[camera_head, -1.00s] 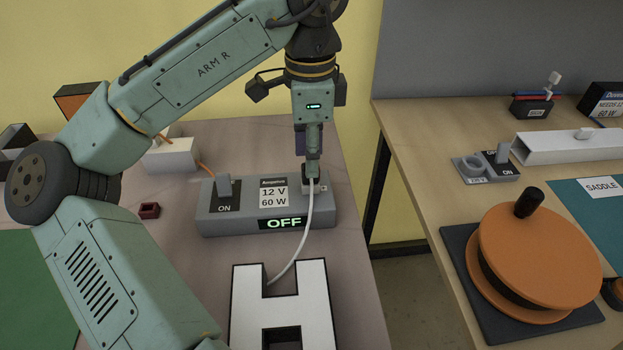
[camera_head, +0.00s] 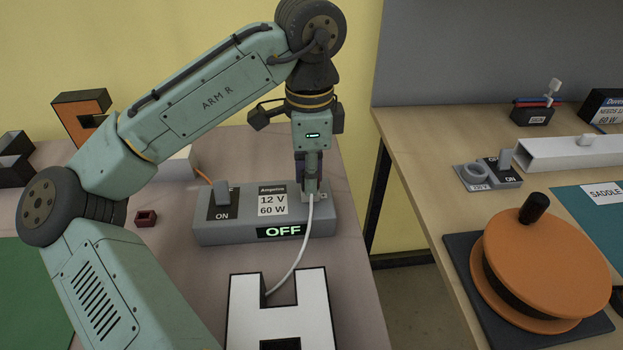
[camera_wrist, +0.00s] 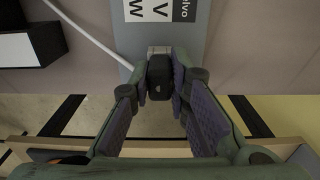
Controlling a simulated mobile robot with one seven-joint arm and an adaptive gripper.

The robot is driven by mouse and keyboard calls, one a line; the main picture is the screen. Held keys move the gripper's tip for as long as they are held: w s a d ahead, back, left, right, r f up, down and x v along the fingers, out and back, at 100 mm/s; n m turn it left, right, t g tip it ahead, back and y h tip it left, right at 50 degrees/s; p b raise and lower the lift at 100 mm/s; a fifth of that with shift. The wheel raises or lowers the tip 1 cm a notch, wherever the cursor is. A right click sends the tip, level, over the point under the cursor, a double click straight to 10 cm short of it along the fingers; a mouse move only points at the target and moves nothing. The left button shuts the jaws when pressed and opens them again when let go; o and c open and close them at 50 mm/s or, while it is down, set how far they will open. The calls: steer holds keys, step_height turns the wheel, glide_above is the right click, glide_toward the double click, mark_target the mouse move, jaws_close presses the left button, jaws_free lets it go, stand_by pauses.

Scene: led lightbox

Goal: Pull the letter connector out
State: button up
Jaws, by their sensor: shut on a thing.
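The grey power box (camera_head: 215,238) stands on the left table with an "Ampelvo 12 V 60 W" label and a display reading OFF. A white cable (camera_head: 303,247) runs from the white letter H (camera_head: 243,305) up to the box's right end. My gripper (camera_head: 311,190) points down there, shut on the letter connector. In the wrist view the black connector (camera_wrist: 159,77) sits between my fingers, against a pale socket (camera_wrist: 158,50) on the box's edge. The fingers mostly hide it in the head view; I cannot tell how deep it sits.
A grey switch (camera_head: 222,192) marked ON is on the box's left. A small dark red block (camera_head: 146,218) lies left of the box. An orange letter (camera_head: 79,115) stands behind my arm. A gap separates this table from the right one, which holds an orange drum (camera_head: 545,262).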

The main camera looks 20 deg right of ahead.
jaws_close()
steer(key=shift+r, duration=0.2)
steer(key=shift+r+p, duration=1.2)
steer(key=shift+p, duration=0.4)
steer(key=shift+r+p, duration=0.4)
steer(key=shift+r, duration=2.05)
steer(key=shift+s, duration=0.1)
steer(key=s+a, duration=0.4)
steer(key=s, duration=0.9)
steer(key=shift+s, duration=0.15)
